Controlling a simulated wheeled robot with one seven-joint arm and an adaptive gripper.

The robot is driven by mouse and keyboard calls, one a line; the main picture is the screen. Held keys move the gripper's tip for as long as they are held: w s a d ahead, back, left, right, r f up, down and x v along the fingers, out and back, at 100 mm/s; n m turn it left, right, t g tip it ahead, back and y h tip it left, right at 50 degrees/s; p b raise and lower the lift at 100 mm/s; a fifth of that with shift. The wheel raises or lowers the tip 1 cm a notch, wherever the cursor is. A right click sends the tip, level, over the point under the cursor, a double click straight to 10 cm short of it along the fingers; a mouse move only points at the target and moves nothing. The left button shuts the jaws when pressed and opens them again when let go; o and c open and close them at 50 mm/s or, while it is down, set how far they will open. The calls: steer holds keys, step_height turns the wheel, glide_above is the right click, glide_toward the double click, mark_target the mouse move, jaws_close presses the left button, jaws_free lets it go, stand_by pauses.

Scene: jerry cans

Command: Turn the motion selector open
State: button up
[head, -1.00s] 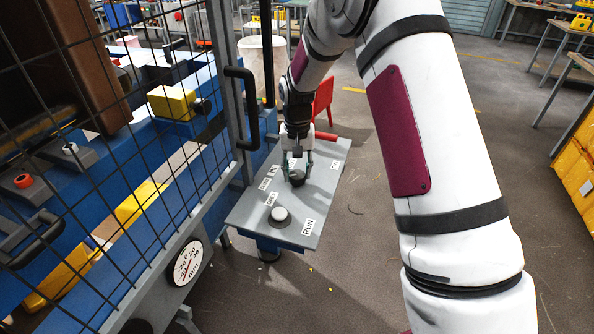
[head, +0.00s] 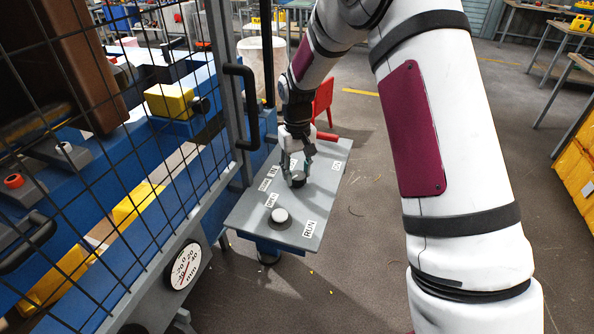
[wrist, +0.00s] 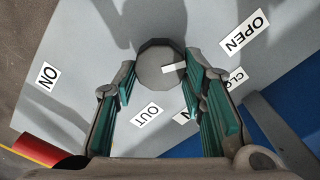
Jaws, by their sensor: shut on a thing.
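The motion selector (head: 298,182) is a dark round knob on the grey sloping panel (head: 247,212). It shows in the wrist view (wrist: 158,62) with a white pointer mark toward the right. The mark lies between the OPEN label (wrist: 244,34) and the partly hidden CLOSED label (wrist: 235,80), and on neither. The OUT label (wrist: 146,114) and a mostly covered IN label (wrist: 186,116) are nearby. My gripper (head: 298,172) points down over the panel, its green-padded fingers (wrist: 160,78) on either side of the knob and shut on it.
A white round button (head: 280,217) stands on the panel near the RUN label (head: 310,229). A red cylinder (head: 327,137) is at the panel's far edge. A mesh guard with a black handle (head: 241,108) is at the left. The floor right of the panel is clear.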

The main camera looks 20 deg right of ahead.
mark_target(297, 174)
steer(key=o, duration=1.2)
steer(key=shift+c, duration=0.2)
step_height(297, 174, up, 12)
steer(key=shift+r, duration=0.1)
steer(key=s+r+t, duration=0.2)
steer(key=s+r, duration=0.7)
steer(key=s+r+m+t, duration=0.1)
steer(key=s+r+t, duration=0.2)
steer(key=s, duration=2.1)
steer(key=shift+s+d+r, duration=0.15)
steer(key=shift+d, duration=0.1)
